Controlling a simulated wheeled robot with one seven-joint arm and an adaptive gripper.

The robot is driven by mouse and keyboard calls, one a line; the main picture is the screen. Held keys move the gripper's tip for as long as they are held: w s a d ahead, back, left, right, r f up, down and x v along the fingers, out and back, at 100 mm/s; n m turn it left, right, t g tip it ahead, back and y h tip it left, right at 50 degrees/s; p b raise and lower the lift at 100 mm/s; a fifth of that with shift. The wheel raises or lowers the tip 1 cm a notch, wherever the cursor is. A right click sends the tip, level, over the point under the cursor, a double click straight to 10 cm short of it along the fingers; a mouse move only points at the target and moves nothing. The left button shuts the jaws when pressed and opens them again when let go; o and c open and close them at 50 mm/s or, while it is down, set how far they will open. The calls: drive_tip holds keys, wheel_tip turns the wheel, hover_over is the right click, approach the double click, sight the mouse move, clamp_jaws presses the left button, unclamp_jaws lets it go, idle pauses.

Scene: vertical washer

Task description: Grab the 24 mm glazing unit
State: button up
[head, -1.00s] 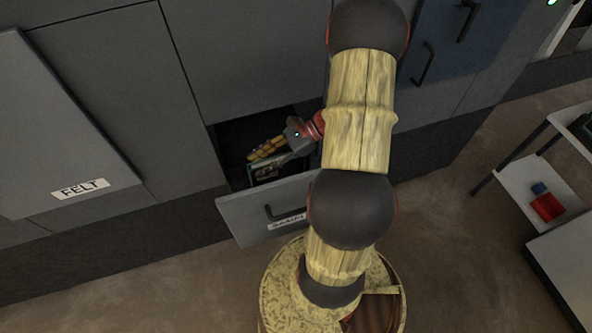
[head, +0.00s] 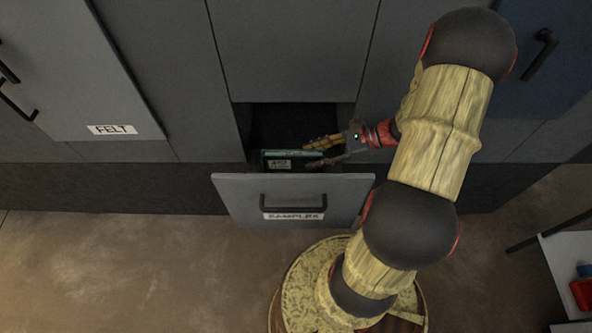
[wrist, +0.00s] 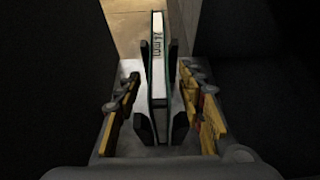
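The 24 mm glazing unit (head: 291,155) stands on edge in the open drawer, a thin slab with a green rim and a light label. In the wrist view the glazing unit (wrist: 158,70) is seen edge-on, with "24 mm" on its pale edge, standing upright between the fingers. My gripper (head: 308,155) reaches in from the right at the unit's right end. Its fingers look spread, one on each side of the slab, and in the wrist view the gripper (wrist: 161,115) shows narrow gaps beside it. Exact pad contact is hard to see.
The drawer front (head: 235,200), labelled SAMPLES, is pulled out below a grey cabinet (head: 290,50). A panel labelled FELT (head: 75,70) is at the left. A shelf (head: 570,250) with a red item stands at the right. The floor in front is clear at the left.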

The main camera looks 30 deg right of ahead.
sight(301, 159)
drive_tip(key=shift+b+x, duration=0.85)
drive_tip(key=shift+x, duration=1.55)
drive_tip(key=shift+c, duration=0.2)
clamp_jaws()
drive_tip(key=shift+r, duration=0.1)
